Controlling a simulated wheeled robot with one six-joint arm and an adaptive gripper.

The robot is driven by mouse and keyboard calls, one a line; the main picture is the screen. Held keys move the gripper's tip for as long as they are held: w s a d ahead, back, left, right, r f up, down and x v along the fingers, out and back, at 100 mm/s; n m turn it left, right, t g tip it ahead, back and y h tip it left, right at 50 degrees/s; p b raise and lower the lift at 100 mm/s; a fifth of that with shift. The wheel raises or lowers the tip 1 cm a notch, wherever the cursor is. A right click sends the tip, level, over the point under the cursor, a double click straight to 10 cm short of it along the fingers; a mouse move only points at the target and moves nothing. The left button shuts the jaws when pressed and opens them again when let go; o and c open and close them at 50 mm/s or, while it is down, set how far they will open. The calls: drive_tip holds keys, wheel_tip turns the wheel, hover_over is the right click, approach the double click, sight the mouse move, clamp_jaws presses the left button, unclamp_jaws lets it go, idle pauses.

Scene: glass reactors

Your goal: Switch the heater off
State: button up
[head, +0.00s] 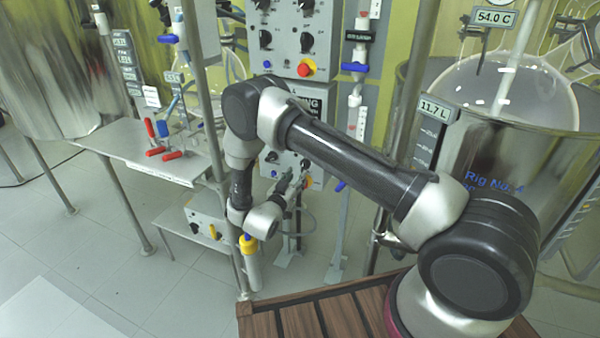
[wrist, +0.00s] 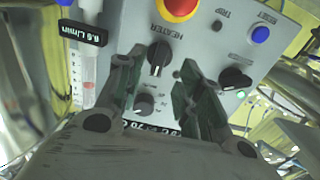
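The heater knob (wrist: 158,54) is black with a light mark at its lower end, on a grey control panel (wrist: 205,50) under the word HEATER. My gripper (wrist: 160,68) is open in the wrist view, with one finger on each side of the knob. The fingers look apart from the knob, but I cannot tell how near the tips are to the panel. In the head view my gripper (head: 291,187) is small, in front of the lower control box, and the arm partly hides that box.
A flowmeter (wrist: 88,75) stands left. The head view shows a glass vessel (head: 505,90) and metal posts nearby.

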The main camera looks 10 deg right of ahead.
drive_tip(key=v, duration=0.6)
drive_tip(key=shift+s+a, duration=0.2)
drive_tip(key=shift+s, duration=0.1)
